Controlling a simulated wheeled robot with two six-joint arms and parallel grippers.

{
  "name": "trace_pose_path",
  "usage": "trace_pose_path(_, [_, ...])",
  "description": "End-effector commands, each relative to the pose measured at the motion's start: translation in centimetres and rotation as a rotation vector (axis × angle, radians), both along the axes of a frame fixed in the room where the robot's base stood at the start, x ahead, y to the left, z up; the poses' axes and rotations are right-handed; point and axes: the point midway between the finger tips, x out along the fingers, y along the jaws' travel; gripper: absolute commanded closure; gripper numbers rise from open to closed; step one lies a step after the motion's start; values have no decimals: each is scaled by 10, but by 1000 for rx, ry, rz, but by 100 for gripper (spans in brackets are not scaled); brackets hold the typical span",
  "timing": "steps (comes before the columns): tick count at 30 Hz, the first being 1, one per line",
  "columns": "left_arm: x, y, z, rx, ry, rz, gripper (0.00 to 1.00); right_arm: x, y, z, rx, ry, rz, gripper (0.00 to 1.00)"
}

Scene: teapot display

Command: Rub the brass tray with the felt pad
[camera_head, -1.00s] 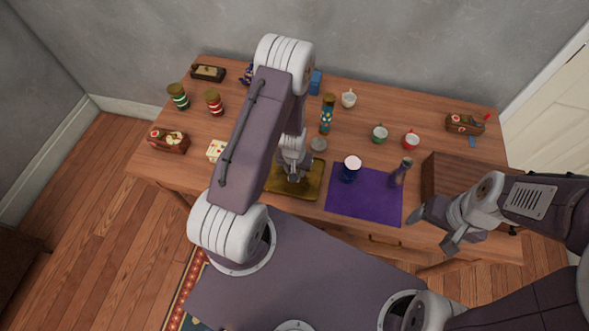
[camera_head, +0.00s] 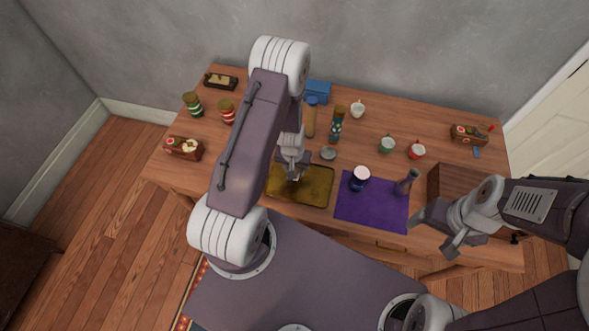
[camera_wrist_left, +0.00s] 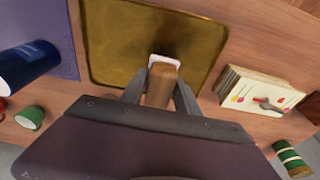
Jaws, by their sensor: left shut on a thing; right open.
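The brass tray (camera_head: 317,192) lies flat near the front edge of the wooden table. It also fills the top middle of the left wrist view (camera_wrist_left: 115,45). My left gripper (camera_head: 292,177) is over the tray, left of its middle in the head view. It is shut on the felt pad (camera_wrist_left: 163,82), a brown block with a white edge. In the left wrist view the pad overlaps the tray near its lower rim; I cannot tell whether they touch. My right gripper (camera_head: 434,232) is open and empty, right of the purple cloth.
The purple cloth (camera_head: 365,215) carries a dark blue jar (camera_head: 359,180) and a slim vase (camera_head: 407,183). A card stack (camera_wrist_left: 255,92) sits beside the tray. A wooden box (camera_head: 452,183) stands at right. Cups and striped jars stand farther back.

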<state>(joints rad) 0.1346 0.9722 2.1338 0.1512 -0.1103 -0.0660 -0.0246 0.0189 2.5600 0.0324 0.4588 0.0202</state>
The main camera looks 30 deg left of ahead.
Motion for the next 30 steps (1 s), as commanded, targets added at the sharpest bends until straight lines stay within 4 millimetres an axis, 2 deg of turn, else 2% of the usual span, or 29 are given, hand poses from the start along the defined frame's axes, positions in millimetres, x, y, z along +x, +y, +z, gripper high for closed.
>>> trace_pose_path(1, [1,0,9,0,-1,0,100,0,0,9,0,0,0,22])
trace_pose_path(10, [2,3,33,0,-2,-3,100,0,0,31,0,0,0,22])
trace_pose_path(30, [2,3,33,0,-1,-4,100,0,0,31,0,0,0,22])
